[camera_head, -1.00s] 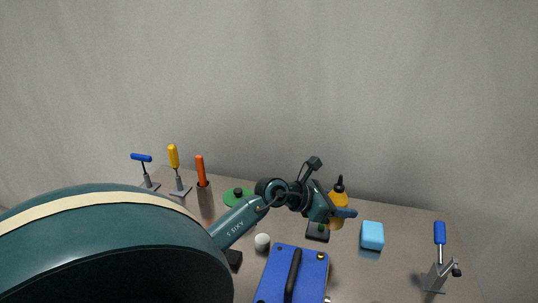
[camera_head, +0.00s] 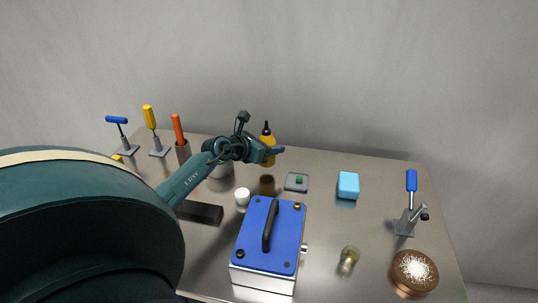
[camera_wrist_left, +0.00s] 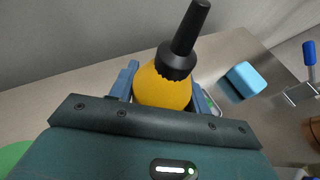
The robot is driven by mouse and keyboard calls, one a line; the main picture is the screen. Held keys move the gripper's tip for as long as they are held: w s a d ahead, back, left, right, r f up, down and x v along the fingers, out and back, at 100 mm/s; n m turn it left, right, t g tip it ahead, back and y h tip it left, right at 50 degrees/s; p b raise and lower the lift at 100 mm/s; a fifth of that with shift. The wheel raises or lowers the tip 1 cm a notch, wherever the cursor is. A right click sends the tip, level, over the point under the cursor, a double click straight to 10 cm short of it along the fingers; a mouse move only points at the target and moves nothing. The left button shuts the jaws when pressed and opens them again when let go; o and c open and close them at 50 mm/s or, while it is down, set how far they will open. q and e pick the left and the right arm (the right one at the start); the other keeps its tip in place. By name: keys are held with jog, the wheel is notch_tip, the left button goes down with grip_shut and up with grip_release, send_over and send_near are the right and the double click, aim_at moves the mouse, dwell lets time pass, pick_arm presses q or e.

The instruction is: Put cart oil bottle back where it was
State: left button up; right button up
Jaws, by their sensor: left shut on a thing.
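The oil bottle (camera_head: 267,142) is yellow-orange with a black cap and nozzle. My left gripper (camera_head: 272,151) is shut on it. The bottle is about upright in the head view, and a dark reflection on the table below it suggests it is held above the surface. In the left wrist view the bottle (camera_wrist_left: 162,88) sits between the two blue fingers of the gripper (camera_wrist_left: 165,90), its nozzle leaning up to the right. Its lower part is hidden there by the gripper body. My right gripper is not in view.
Below the bottle are a grey pad with a green spot (camera_head: 297,182), a white cup (camera_head: 242,197) and a blue-topped machine (camera_head: 269,230). Handled tools (camera_head: 150,125) stand back left.

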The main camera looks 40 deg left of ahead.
pick_arm(q)
jog(key=shift+f+b, duration=0.3)
jog(key=shift+f, duration=1.3)
jog(key=shift+f, duration=0.2)
jog(key=o, duration=0.8)
jog(key=shift+r, duration=0.1)
jog(key=shift+s+r, duration=0.1)
jog(key=shift+s, duration=0.05)
jog(key=v, duration=1.1)
jog(key=shift+s+r+p, duration=0.2)
jog(key=shift+s+p, duration=0.15)
